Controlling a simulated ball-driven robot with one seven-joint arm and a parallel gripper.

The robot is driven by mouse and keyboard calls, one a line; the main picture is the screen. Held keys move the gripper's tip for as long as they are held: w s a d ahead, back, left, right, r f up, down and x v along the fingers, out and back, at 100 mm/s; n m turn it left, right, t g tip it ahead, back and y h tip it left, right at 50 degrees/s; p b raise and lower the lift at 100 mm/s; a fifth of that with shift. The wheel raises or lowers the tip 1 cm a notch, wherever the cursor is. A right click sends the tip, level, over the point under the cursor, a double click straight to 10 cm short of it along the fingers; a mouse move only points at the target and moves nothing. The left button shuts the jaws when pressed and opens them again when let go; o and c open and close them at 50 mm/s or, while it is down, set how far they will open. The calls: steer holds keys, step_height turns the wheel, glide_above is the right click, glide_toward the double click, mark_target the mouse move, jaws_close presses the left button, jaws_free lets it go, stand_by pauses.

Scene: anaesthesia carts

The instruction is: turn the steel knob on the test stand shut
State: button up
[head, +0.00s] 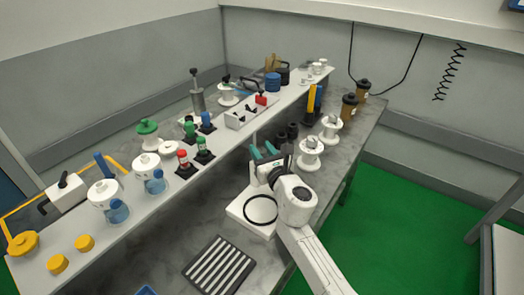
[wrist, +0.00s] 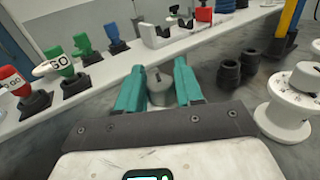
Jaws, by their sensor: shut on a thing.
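The steel knob (wrist: 158,88) shows in the wrist view as a grey, rounded piece with a small top, between the two teal fingers of my gripper (wrist: 157,72). The fingers are shut on it, one on its left and one on its right. In the head view my gripper (head: 264,151) is beside the front edge of the raised white shelf, above the grey worktop. The knob itself is hidden there by my gripper and wrist. The knob's lower part and the stand under it cannot be made out.
Black fittings (wrist: 229,72) and a white dial spool (wrist: 290,101) stand right of my gripper. The raised shelf (wrist: 108,66) behind carries red, green and blue valves. A striped black tray (head: 219,265) lies in front on the worktop (head: 178,245).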

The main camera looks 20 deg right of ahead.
steer(key=shift+c, duration=1.1)
steer(key=shift+f+h, duration=0.1)
steer(key=shift+h, duration=0.2)
steer(key=m+h+b, duration=0.1)
steer(key=h, duration=0.1)
steer(key=m+h+b, duration=0.1)
steer(key=m+h, duration=0.1)
steer(key=h, duration=0.1)
steer(key=shift+a+m+b, duration=0.15)
steer(key=shift+m+b, duration=0.15)
steer(key=shift+b, duration=0.05)
steer(key=m+g+h+b, duration=0.1)
steer(key=m+h, duration=0.1)
steer(key=h, duration=0.1)
steer(key=m+g+h+b, duration=0.1)
steer(key=m+g+h, duration=0.1)
steer(key=h, duration=0.1)
steer(key=shift+m+h, duration=0.3)
steer(key=m+g+h+b, duration=0.3)
steer(key=m+g+h, duration=0.1)
steer(key=g, duration=0.1)
steer(key=shift+f+b, duration=0.1)
steer(key=shift+b, duration=0.25)
steer(key=shift+m+g+h+b, duration=0.8)
steer(key=shift+g+b, duration=0.2)
steer(key=shift+g, duration=0.1)
steer(key=o, duration=0.9)
